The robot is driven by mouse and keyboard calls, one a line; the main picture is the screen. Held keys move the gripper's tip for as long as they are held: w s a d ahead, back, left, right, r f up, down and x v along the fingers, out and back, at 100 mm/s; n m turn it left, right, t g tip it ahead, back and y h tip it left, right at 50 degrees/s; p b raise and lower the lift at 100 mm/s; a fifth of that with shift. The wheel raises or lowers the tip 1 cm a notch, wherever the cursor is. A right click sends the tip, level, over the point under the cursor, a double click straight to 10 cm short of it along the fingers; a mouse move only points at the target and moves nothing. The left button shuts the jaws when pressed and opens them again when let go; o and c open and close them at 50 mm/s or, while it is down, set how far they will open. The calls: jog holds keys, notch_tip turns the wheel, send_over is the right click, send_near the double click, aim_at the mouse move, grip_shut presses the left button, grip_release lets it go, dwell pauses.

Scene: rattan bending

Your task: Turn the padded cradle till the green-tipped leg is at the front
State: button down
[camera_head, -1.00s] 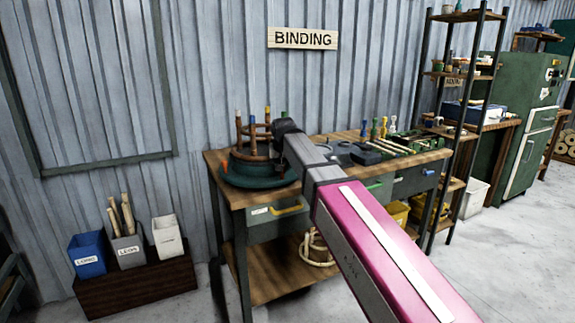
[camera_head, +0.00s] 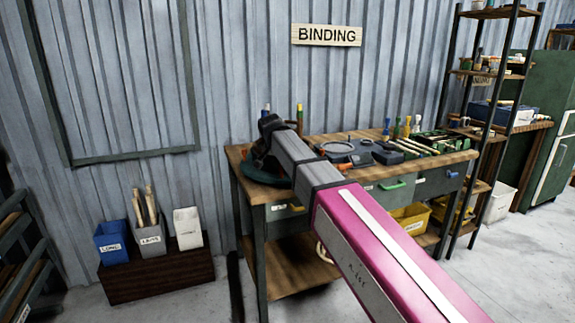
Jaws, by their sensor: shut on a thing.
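The padded cradle (camera_head: 262,174) stands at the left end of the bench, its dark green round base partly showing. My gripper (camera_head: 266,124) and arm cover most of it. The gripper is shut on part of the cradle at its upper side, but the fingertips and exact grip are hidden. A blue-tipped leg (camera_head: 266,110) sticks up behind the gripper. The other legs are hidden.
Labelled bins (camera_head: 150,240) stand on a low box at left. A shelf rack (camera_head: 465,120) stands at right. The floor in front is clear.

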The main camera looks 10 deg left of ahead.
jog(key=shift+a+m+h, duration=0.4)
jog(key=shift+a+m, duration=0.8)
jog(key=shift+a, duration=0.75)
jog(key=shift+w+a+m+g+h, duration=0.1)
jog(key=shift+a+m+g+h, duration=0.25)
jog(key=shift+a+m, duration=0.95)
jog(key=shift+a, duration=0.25)
jog(key=c, duration=1.1)
grip_release()
jog(key=shift+c, duration=0.2)
jog(key=v, duration=1)
jog(key=shift+r, duration=0.35)
